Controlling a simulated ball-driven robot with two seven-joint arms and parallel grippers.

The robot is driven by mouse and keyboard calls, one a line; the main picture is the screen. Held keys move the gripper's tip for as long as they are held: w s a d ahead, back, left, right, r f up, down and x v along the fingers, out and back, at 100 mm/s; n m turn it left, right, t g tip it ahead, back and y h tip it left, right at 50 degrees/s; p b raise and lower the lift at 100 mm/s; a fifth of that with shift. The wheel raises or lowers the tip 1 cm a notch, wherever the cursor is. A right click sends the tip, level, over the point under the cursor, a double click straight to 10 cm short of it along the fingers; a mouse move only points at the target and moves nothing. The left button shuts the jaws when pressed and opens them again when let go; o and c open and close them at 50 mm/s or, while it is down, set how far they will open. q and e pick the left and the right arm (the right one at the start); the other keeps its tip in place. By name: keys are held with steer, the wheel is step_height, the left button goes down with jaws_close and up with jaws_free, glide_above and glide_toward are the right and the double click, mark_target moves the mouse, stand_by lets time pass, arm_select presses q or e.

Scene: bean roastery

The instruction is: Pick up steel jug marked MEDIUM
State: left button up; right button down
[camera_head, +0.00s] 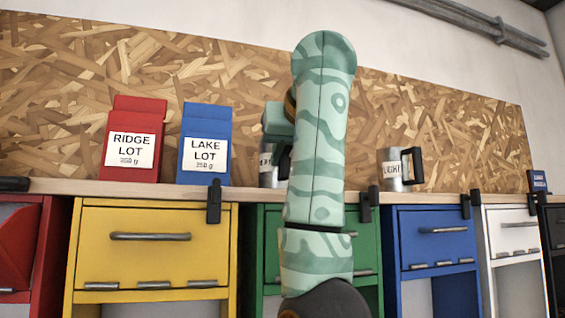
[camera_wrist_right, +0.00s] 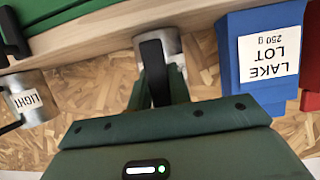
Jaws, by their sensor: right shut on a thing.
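A steel jug (camera_head: 267,168) with a black handle stands at the shelf, left of my right arm. Its white label is partly hidden, and I cannot read the whole word. My right gripper (camera_head: 279,140) is at this jug, mostly behind my forearm. In the right wrist view, the picture is turned over; my right gripper (camera_wrist_right: 157,88) is shut on the black handle (camera_wrist_right: 154,65) of the steel jug (camera_wrist_right: 172,42). I cannot tell whether the jug touches the shelf. A second steel jug (camera_head: 391,170), whose label reads LIGHT in the wrist view (camera_wrist_right: 27,100), stands to the right. My left gripper is not in view.
A wooden shelf (camera_head: 250,195) runs above coloured drawer units, with black clips (camera_head: 214,202) on its front edge. A red RIDGE LOT bag (camera_head: 133,116) and a blue LAKE LOT bag (camera_head: 206,122) stand left of the jug. A chipboard panel (camera_head: 440,120) is behind.

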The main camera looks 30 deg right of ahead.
steer(key=shift+r, duration=0.45)
step_height(320, 180, up, 3)
steer(key=shift+s+f, duration=0.1)
steer(key=shift+f, duration=0.05)
steer(key=s+a+r, duration=0.8)
steer(key=s+r, duration=0.1)
steer(key=s, duration=0.2)
steer(key=shift+a+r, duration=0.15)
steer(key=shift+a, duration=0.05)
